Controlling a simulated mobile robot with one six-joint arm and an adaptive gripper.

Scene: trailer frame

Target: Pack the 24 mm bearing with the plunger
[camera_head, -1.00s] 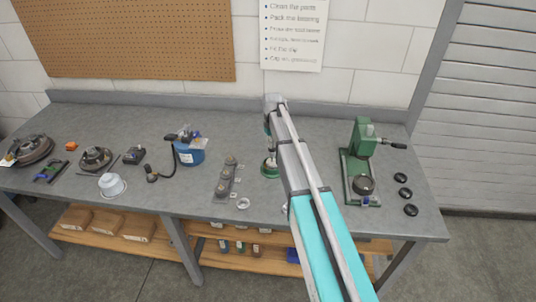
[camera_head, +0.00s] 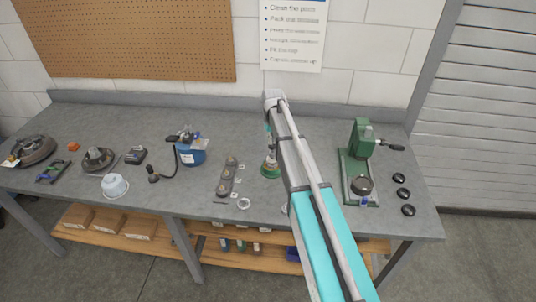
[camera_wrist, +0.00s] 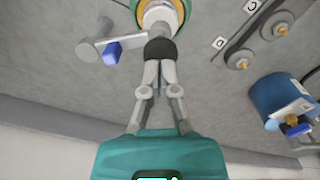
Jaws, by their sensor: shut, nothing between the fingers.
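A bearing packer with a green and gold rim (camera_wrist: 183,8) stands at the top of the wrist view. It also shows as a green base (camera_head: 270,173) just left of my arm in the head view. Its pale plunger body (camera_wrist: 158,14) ends in a black knob (camera_wrist: 160,48). My gripper (camera_wrist: 158,66) is shut, with its fingertips at the knob and nothing between them. I cannot tell whether they touch it. In the head view my arm hides the fingers. No bearing can be made out in the packer.
A dark strip with several posts (camera_head: 228,178) and a pale ring (camera_head: 243,204) lie left of the packer. A blue tub (camera_head: 190,152) stands further left. A green press (camera_head: 358,165) and several black discs (camera_head: 401,179) are at right. A pegboard (camera_head: 130,40) hangs behind.

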